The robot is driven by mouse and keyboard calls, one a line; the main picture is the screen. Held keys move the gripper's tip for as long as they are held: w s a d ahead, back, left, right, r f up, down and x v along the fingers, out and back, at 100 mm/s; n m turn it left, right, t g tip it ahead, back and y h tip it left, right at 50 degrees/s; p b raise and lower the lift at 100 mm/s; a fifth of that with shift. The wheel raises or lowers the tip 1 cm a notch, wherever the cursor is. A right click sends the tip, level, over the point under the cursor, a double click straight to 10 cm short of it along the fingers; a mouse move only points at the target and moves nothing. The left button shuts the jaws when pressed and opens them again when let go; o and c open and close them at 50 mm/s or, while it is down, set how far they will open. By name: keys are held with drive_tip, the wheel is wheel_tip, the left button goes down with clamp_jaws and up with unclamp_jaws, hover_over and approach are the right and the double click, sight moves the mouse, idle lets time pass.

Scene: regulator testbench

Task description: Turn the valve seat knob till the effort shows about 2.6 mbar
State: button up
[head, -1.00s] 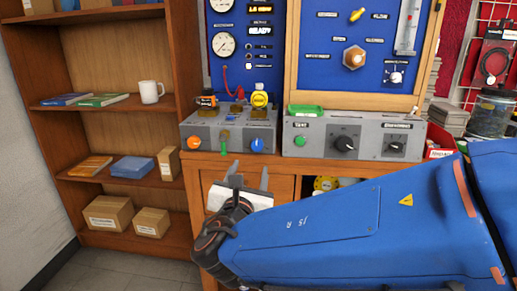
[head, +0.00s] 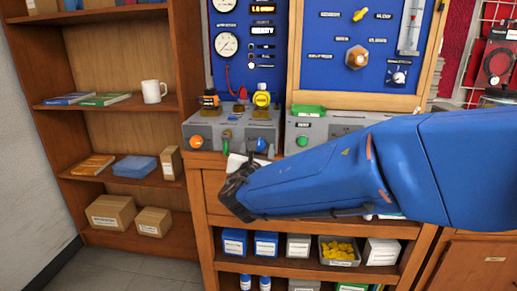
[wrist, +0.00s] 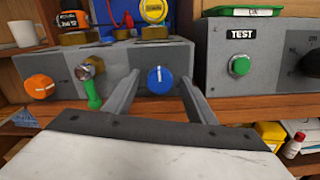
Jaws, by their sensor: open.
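A blue round knob with a white mark (wrist: 160,79) sits on the front of the left grey box (head: 215,138), right of an orange knob (wrist: 39,86) and a green lever (wrist: 92,92). I cannot read a label naming the valve seat knob. My gripper (wrist: 158,92) is open and empty; in the wrist view its fingers stand either side of the blue knob, with no clear contact. In the head view my arm partly hides the gripper near the blue knob (head: 262,144). Amber displays (head: 263,9) are on the blue panel above; their text is too blurred to read surely.
Right of the left box stands a second grey box with a green TEST button (wrist: 239,66); my arm covers most of it in the head view. A yellow-topped regulator (head: 262,98) stands on the left box. A wooden bookshelf (head: 118,120) is at the left.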

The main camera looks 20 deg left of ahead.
drive_tip(key=shift+w, duration=0.1)
drive_tip(key=c, duration=1)
drive_tip(key=shift+c, duration=0.2)
drive_tip(key=shift+m, duration=0.4)
drive_tip(key=m, duration=0.5)
drive_tip(key=shift+m, duration=0.4)
drive_tip(key=m, duration=0.6)
drive_tip(key=shift+f, duration=0.1)
drive_tip(key=shift+m, duration=0.3)
